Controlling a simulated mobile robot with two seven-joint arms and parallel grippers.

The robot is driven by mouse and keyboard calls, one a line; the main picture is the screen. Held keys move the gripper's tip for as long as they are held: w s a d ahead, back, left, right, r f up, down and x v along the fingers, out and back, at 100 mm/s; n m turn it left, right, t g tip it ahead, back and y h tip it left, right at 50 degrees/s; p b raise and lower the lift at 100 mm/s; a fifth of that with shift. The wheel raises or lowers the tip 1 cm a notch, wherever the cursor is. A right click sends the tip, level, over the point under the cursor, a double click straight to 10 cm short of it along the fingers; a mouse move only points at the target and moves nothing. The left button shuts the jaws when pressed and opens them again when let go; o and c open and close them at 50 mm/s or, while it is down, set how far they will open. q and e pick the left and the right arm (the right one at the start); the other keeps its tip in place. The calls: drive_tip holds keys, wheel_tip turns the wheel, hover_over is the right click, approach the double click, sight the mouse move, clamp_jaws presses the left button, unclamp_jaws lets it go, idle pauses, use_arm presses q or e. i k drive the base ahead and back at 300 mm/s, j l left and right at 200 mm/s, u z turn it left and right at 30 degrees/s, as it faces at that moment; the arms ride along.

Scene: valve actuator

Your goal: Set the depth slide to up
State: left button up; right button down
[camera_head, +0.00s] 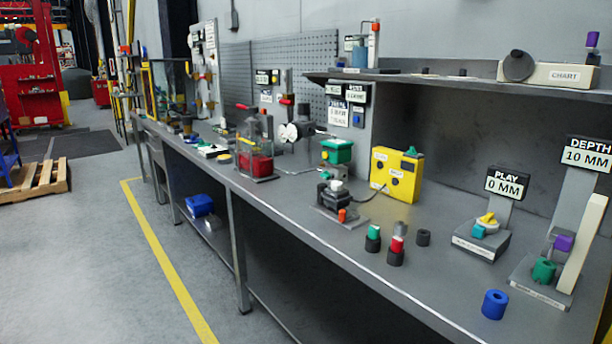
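The depth station stands at the right end of the bench, under a sign (587,155) reading "DEPTH 10 MM". It has a grey upright and base (540,284), a tilted cream bar (582,243), a purple knob (563,243) and a green cylinder (543,271) low at the front. The purple knob sits just above the green cylinder. Which of these parts is the slide is not clear from this view. Neither of my grippers is in view.
The bench (400,265) runs from far left to near right. A blue cylinder (495,304) stands in front of the depth station. The "PLAY 0 MM" station (482,236) is to its left. A shelf (440,82) overhangs behind. Several small coloured cylinders and a yellow box (396,174) stand further left.

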sight(562, 240)
drive_tip(key=z, duration=1.4)
